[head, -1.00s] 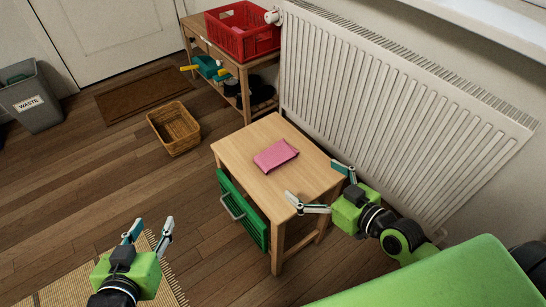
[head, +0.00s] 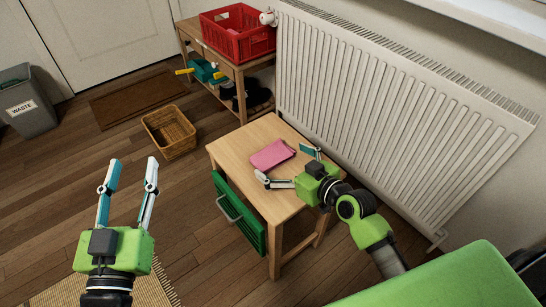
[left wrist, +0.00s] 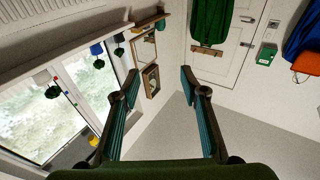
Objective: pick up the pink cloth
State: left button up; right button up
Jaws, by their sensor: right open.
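The pink cloth (head: 272,155) lies folded and flat on the small wooden table (head: 237,155) in the head view. My right gripper (head: 284,166) is open beside the cloth, over the right part of the table, with its fingers pointing toward the cloth's right edge. I cannot tell whether a fingertip touches the cloth. My left gripper (head: 132,168) is open and empty at the left, over the floor and well apart from the table. Its spread fingers also show in the left wrist view (left wrist: 187,85), with nothing between them.
A green drawer or crate (head: 240,215) hangs under the table's front. A white radiator (head: 400,115) stands close behind the table's right side. A wicker basket (head: 170,131), a shelf with a red crate (head: 238,35) and a waste bin (head: 28,103) stand farther back.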

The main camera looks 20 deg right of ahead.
jog(key=shift+x, duration=0.85)
jog(key=c, duration=0.6)
pick_arm(q)
jog(key=r, duration=0.1)
jog(key=t, duration=0.1)
jog(key=r, duration=0.1)
jog(key=shift+s+d+r, duration=0.15)
jog(key=shift+s+r, duration=0.1)
jog(key=shift+r, duration=0.1)
pick_arm(e)
jog(key=shift+c, duration=0.2)
pick_arm(q)
jog(key=shift+f, duration=0.1)
